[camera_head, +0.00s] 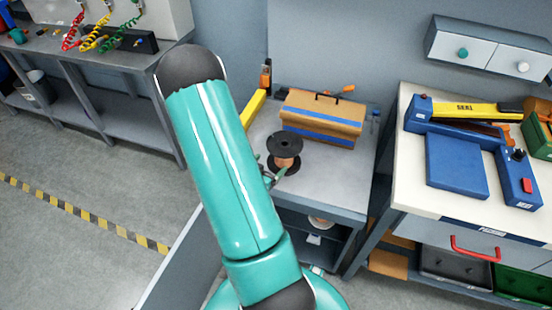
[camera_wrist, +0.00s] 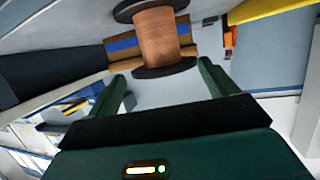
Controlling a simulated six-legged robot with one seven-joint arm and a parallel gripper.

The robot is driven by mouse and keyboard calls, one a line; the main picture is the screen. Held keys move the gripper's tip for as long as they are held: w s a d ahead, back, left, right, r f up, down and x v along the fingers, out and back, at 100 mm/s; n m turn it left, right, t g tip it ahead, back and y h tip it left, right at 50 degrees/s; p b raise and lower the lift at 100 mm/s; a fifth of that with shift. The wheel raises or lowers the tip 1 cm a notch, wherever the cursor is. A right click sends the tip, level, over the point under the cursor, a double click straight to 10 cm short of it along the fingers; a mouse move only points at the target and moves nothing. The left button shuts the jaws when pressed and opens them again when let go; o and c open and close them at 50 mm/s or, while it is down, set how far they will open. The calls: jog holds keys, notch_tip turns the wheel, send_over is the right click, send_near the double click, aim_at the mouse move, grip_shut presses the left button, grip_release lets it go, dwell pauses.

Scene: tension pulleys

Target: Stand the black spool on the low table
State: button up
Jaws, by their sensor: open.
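The black spool (camera_head: 285,150) has black flanges and a copper-coloured winding. It is upright at the front of the low table (camera_head: 335,190), by its left side. In the wrist view the spool (camera_wrist: 155,38) is straight ahead, its flanges at the top and below the winding. My gripper (camera_head: 268,172) is open at the spool's near side. In the wrist view, my gripper's (camera_wrist: 162,66) two green fingers lie left and right of the nearer flange with visible gaps. I cannot tell how far the fingers reach past it. My arm hides part of the table's left side.
A brown toolbox (camera_head: 322,117) with blue bands stands behind the spool. A yellow object (camera_head: 253,107) and an orange-and-black bottle (camera_head: 265,75) are at the back left. A white-topped workbench (camera_head: 408,190) stands close on the right. Bare tabletop shows right of the spool.

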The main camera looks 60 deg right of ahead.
jog(key=w+a+r+n+t+y, duration=0.45)
jog(key=w+a+r, duration=0.35)
jog(key=w+a, duration=0.25)
jog(key=w+a+r+n+t+y, duration=0.3)
jog(key=w+a+r+t+y, duration=0.25)
jog(key=w+a+r, duration=0.4)
jog(key=s+a+r+n+g+y, duration=0.1)
jog(key=s+a+r+n+y, duration=0.2)
jog(key=a, duration=0.5)
jog(key=s+a+r+n+y, duration=0.25)
jog(key=a+r+n, duration=0.2)
jog(key=a, duration=0.25)
jog(key=s+a+r+n+g, duration=0.1)
jog(key=s+a+r, duration=0.1)
jog(key=s, duration=0.4)
jog(key=s+a+r+n+g, duration=0.1)
jog(key=s+a+r+n, duration=0.1)
jog(key=s, duration=0.4)
jog(key=shift+r+g+h, duration=0.4)
jog(key=shift+r+h, duration=0.05)
jog(key=shift+r, duration=0.35)
jog(key=c, duration=1)
jog(key=shift+a+n, duration=0.2)
jog(key=shift+n, duration=0.1)
jog(key=shift+c, duration=0.4)
